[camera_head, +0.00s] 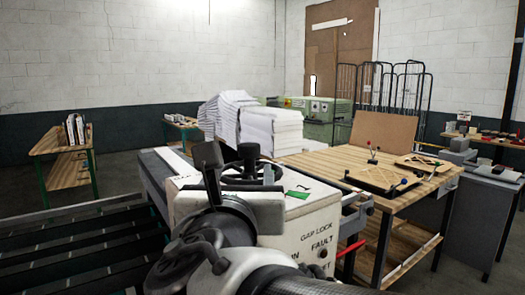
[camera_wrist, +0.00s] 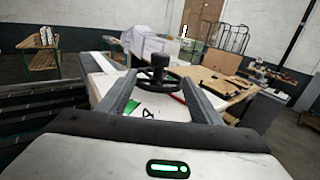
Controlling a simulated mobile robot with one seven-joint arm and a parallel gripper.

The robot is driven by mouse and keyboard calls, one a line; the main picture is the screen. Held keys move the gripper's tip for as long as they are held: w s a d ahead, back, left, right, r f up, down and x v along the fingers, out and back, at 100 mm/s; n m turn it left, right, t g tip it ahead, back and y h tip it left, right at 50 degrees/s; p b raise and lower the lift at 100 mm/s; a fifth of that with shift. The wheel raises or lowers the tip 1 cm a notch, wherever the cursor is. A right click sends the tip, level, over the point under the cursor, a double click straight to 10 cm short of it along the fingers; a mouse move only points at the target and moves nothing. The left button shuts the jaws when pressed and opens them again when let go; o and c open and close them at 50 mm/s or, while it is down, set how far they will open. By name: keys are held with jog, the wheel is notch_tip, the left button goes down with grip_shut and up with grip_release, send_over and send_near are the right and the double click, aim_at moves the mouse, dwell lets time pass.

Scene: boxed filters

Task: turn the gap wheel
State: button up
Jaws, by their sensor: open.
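The gap wheel is a black handwheel (camera_head: 249,168) with an upright knob, on top of a cream machine housing (camera_head: 302,238) lettered "GAP LOCK" and "FAULT". In the wrist view the wheel (camera_wrist: 157,76) lies ahead, between my two finger tips as seen there. My gripper (camera_head: 237,168) is open, with nothing between its fingers. In the head view the gripper and wrist cover part of the wheel and housing. I cannot tell whether a finger touches the rim.
A green tag or card (camera_head: 298,194) lies on the housing beside the wheel. White stacked sheets (camera_head: 271,132) stand behind. A wooden workbench (camera_head: 310,160) with trays is at right. A dark roller or slatted bed (camera_head: 70,245) runs at left.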

aim_at(248, 153)
jog(key=w, duration=1.7)
jog(key=shift+d+p, duration=0.25)
jog(key=shift+p, duration=0.15)
jog(key=shift+c, duration=0.4)
grip_shut()
